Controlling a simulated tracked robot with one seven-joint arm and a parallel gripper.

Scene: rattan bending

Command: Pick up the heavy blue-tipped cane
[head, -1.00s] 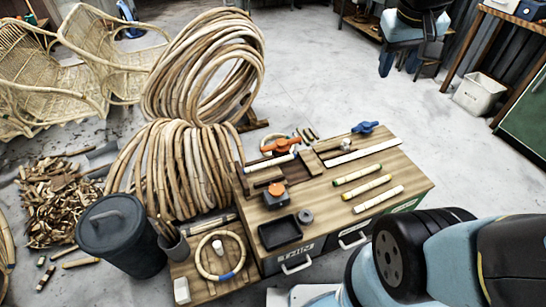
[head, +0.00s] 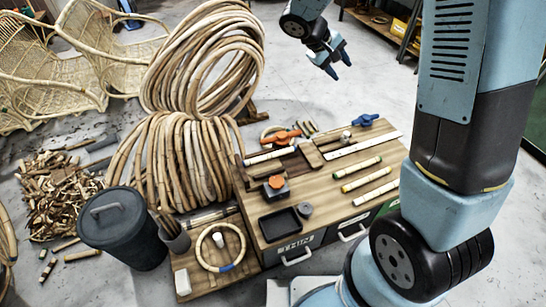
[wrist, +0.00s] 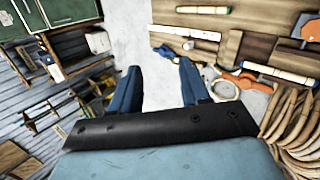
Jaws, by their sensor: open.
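Several short pale canes lie on the workbench (head: 335,210). Three lie side by side at its right: a rear one (head: 362,167), a middle one (head: 360,181) and a front one (head: 377,194). Another pale cane (head: 271,157) lies by the orange clamp at the rear left; the wrist view shows a dark bluish end on this cane (wrist: 277,73). My gripper (head: 339,67) is open and empty, high beyond the bench's back edge, fingers pointing down. Its blue fingers show in the wrist view (wrist: 160,75), with bare floor between them.
The bench holds an orange clamp (head: 280,136), a blue clamp (head: 366,120), a black tray (head: 281,224) and a white rule (head: 350,150). Rattan coils (head: 170,170) stand left, with a dark bin (head: 122,232) in front.

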